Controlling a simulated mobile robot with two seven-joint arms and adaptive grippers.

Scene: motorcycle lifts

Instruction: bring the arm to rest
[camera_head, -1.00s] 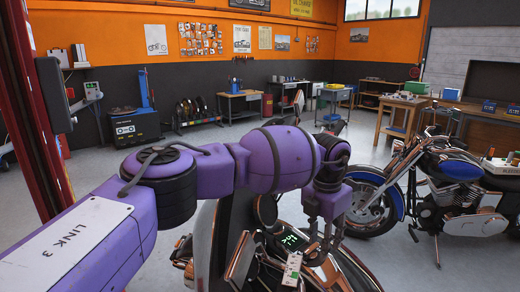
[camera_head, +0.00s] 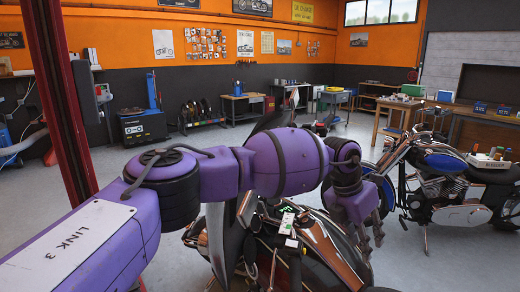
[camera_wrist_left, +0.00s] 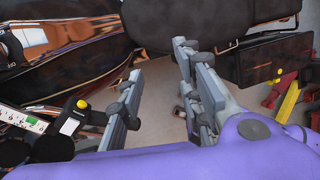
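My left arm (camera_head: 285,162) is purple and reaches in from the left in the head view. My left gripper (camera_head: 370,232) points down over the near motorcycle (camera_head: 325,240), on the right side of its tank. In the left wrist view its two grey fingers (camera_wrist_left: 158,75) stand apart with nothing between them, so it is open and empty. A small white device with green marks (camera_head: 287,222) sits on the motorcycle, left of the gripper and apart from it. It also shows at the lower left of the left wrist view (camera_wrist_left: 28,122). My right gripper is not in view.
A second motorcycle with a blue tank (camera_head: 440,161) stands close on the right. A red post (camera_head: 66,110) rises at the left. A wooden table (camera_head: 402,106) and a workbench (camera_head: 485,121) stand behind. The grey floor (camera_head: 280,135) in the middle is mostly clear.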

